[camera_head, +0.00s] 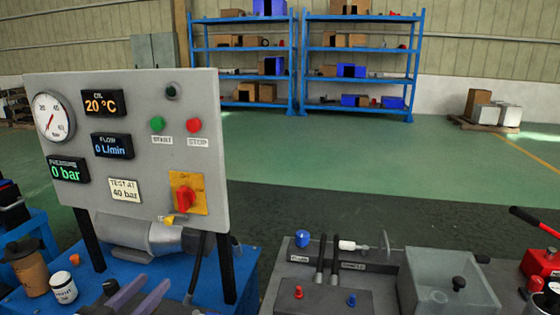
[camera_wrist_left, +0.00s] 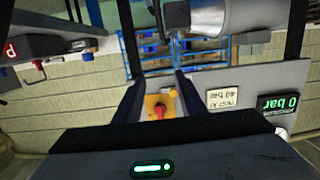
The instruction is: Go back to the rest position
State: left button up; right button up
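My left gripper (camera_head: 153,284) shows at the bottom left of the head view, in front of and below the grey control panel (camera_head: 130,78). Its two fingers are apart with nothing between them. In the left wrist view my left gripper (camera_wrist_left: 158,82) is also open. The red rotary switch (camera_head: 184,198) on its yellow plate appears between the fingers there, beyond them and apart from them. The panel's displays read 20 °C, 0 L/min and 0 bar, and a label reads 40 bar. My right gripper is not in view.
The panel stands on black posts on a blue bench (camera_head: 205,283). A brown cup (camera_head: 27,268) and a white jar (camera_head: 63,287) stand at its left. A grey unit with a clear-sided box (camera_head: 450,280) is at right. Blue shelves (camera_head: 300,60) stand far back across open floor.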

pick_arm(q)
jog(key=s+d+f+g, duration=0.2)
jog(key=s+d+f, duration=0.2)
jog(key=s+f, duration=0.4)
jog(key=s+d+f+g, duration=0.3)
jog(key=s+d+f, duration=0.2)
jog(key=s+f, duration=0.4)
jog(key=s+d+f+g, duration=0.3)
jog(key=s+d+f, duration=0.1)
jog(key=s+f, duration=0.4)
notch_tip(320, 180, down, 3)
jog(key=shift+s+d+r, duration=0.2)
jog(key=shift+s+d, duration=0.05)
jog(key=shift+s, duration=0.1)
jog(key=shift+w, duration=0.1)
dwell(1.6)
